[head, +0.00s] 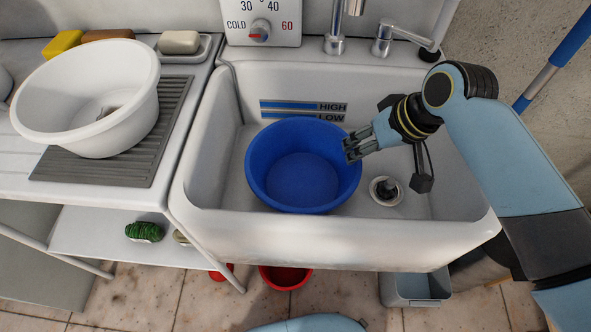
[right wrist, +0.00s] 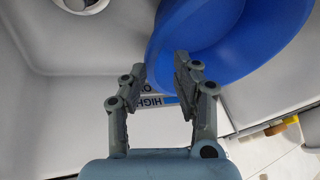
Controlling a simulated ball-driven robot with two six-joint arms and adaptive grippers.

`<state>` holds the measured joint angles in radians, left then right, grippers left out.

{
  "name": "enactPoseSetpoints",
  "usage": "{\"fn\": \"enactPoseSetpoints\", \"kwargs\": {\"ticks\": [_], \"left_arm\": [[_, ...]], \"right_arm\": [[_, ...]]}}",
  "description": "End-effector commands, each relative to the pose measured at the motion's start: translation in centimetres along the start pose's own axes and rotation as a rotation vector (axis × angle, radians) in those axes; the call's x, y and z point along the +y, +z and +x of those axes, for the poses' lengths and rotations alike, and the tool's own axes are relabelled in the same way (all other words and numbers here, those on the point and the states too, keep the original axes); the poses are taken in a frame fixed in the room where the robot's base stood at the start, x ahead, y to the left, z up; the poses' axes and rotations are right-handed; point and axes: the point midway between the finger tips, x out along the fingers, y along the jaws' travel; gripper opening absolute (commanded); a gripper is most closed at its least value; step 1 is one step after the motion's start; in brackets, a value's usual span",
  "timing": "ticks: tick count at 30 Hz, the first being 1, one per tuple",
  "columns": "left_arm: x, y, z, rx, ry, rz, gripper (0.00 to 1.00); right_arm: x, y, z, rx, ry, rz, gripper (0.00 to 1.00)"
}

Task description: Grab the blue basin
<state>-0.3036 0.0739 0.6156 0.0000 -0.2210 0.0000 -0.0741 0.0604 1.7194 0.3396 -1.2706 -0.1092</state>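The blue basin (head: 302,180) sits upright and empty inside the white sink (head: 225,150). My right gripper (head: 350,148) is at the basin's right rim. In the right wrist view, the gripper (right wrist: 160,78) has its two fingers apart, with a gap between them. There the basin (right wrist: 215,40) lies beyond the fingertips; the right finger overlaps its rim and the left finger is just outside it. I cannot tell whether either finger touches the rim. My left gripper is not in view.
A white basin (head: 135,119) stands on the grey ribbed drainboard (head: 55,168) at left. The tap (head: 336,30) and lever (head: 384,38) stand behind the sink. A drain plug (head: 387,189) is right of the blue basin. A red bucket (head: 286,277) is below.

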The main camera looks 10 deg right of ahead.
Motion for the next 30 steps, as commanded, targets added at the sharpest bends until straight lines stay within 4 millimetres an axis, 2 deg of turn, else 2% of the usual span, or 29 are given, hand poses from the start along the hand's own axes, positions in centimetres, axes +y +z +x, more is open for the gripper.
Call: {"fn": "enactPoseSetpoints", "kwargs": {"ticks": [6,13,21,29,30], "left_arm": [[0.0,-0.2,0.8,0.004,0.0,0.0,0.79],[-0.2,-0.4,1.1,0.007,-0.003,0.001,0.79],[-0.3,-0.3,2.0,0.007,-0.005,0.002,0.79],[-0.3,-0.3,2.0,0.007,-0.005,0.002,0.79],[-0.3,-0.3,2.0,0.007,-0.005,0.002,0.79]], "right_arm": [[0.0,0.0,3.7,-0.002,-0.001,0.001,0.3],[0.0,-0.2,5.7,0.0,-0.001,0.001,0.3],[0.1,-0.3,9.6,-0.001,-0.001,0.001,0.3],[0.1,-0.4,9.9,0.001,0.0,0.0,0.3],[0.1,-0.4,9.9,0.001,0.0,0.0,0.27]]}}
